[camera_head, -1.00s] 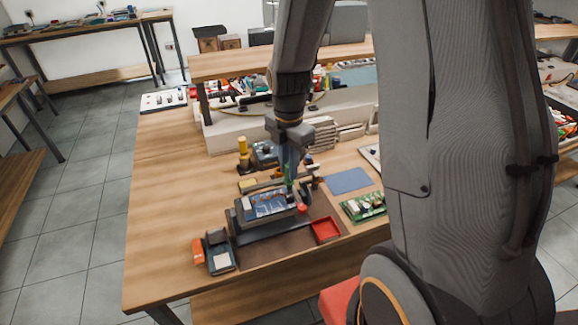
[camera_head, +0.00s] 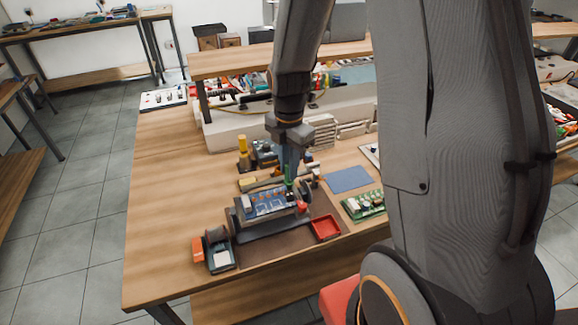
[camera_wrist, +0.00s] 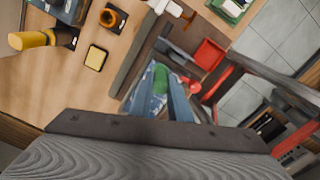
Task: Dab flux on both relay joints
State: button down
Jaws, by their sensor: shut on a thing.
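My gripper (camera_head: 289,165) is shut on a slim green tool (camera_head: 289,175), which looks like the flux pen. The tool points down over the right part of a blue circuit board (camera_head: 262,207) held in a dark board holder (camera_head: 238,222). The green tool also shows between my fingers in the wrist view (camera_wrist: 160,78), with the board partly hidden behind them. Pale and dark parts stand on the board. The relay joints are too small to pick out, and I cannot tell whether the tip touches the board.
A red tray (camera_head: 326,228) lies right of the holder, with a green board (camera_head: 363,205) and blue mat (camera_head: 348,179) beyond. A yellow-handled tool (camera_head: 243,150) stands behind. A dark box (camera_head: 220,256) is front left.

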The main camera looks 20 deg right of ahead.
dwell(0.5)
notch_tip(320, 180, up, 3)
jog(key=shift+f+p, duration=0.15)
jog(key=shift+p, duration=0.95)
jog(key=shift+r, duration=0.95)
